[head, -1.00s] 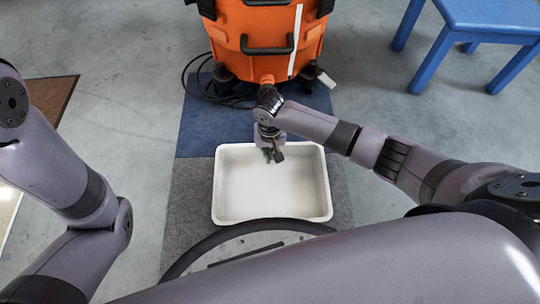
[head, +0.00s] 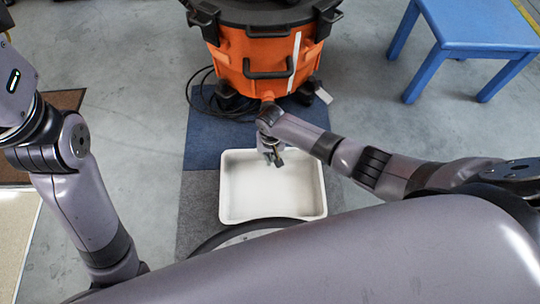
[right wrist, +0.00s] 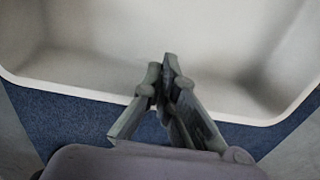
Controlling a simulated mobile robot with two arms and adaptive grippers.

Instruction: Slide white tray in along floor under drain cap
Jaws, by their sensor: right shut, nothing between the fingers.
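The white tray (head: 232,208) is a shallow rectangular pan lying on the mats in front of the orange vacuum; it also fills the upper part of the right wrist view (right wrist: 90,35). My right gripper (head: 275,161) is shut and empty, pointing down at the tray's far side. In the right wrist view its fingertips (right wrist: 162,65) reach past the far rim over the tray's inside; contact with the wall cannot be told. The orange drain cap (head: 267,97) appears low on the vacuum, beyond the tray and partly behind my right wrist. My left gripper is out of view.
The orange vacuum (head: 235,60) stands on dark casters with a black cable (head: 195,90) at its left. Blue mat (head: 205,140) lies between tray and vacuum, with grey mat (head: 197,205) nearer. A blue stool (head: 485,25) stands at the back right.

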